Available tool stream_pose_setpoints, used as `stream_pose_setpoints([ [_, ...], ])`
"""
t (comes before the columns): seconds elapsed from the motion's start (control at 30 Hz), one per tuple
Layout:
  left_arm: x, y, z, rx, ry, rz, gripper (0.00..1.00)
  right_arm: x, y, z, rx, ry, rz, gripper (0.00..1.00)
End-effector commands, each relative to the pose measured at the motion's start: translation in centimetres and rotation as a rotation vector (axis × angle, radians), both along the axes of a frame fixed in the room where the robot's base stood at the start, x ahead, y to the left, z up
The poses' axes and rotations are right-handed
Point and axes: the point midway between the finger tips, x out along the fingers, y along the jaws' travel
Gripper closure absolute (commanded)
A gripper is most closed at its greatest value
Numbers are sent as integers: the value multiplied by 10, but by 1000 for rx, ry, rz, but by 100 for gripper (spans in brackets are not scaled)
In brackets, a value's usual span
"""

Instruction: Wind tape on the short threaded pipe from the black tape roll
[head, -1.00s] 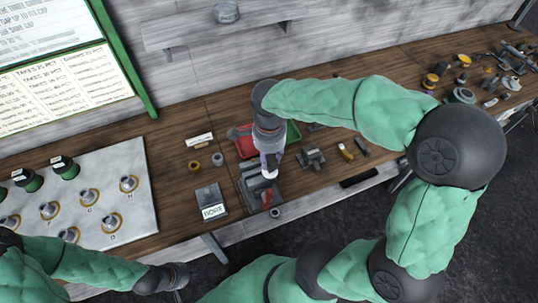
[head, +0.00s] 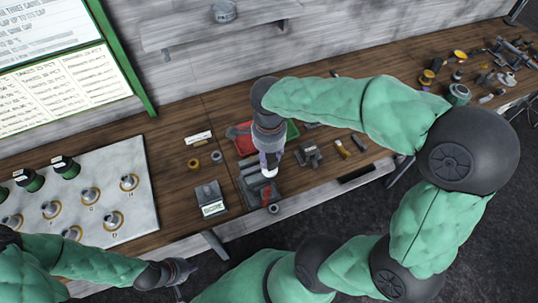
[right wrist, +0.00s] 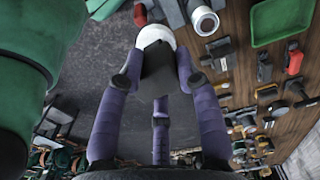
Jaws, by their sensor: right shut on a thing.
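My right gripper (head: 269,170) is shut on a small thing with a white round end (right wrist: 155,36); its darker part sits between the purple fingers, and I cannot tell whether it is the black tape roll. It is just above a grey vise-like fixture (head: 250,185) on the bench. A short grey pipe-like piece with an open round end (head: 273,208) is at the fixture's front; it also shows in the right wrist view (right wrist: 204,21), apart from the held thing. Its thread is too small to see. My left gripper (head: 180,289) is low at the left, its fingers unclear.
A DONE block (head: 211,200), red tray (head: 238,133) and green tray (head: 293,131) are near. Loose tools lie to the right. A pale board (head: 135,200) holds several fittings.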

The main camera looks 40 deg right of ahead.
Motion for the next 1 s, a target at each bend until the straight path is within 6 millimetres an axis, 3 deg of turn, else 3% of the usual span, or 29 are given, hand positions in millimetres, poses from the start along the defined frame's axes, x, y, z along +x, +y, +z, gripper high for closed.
stream_pose_setpoints([
  [0.5,0,0,35,0,0,0,100,0,0,46,0,0,0,100],
  [1.0,0,0,35,0,0,0,100,0,0,46,0,0,0,100],
])
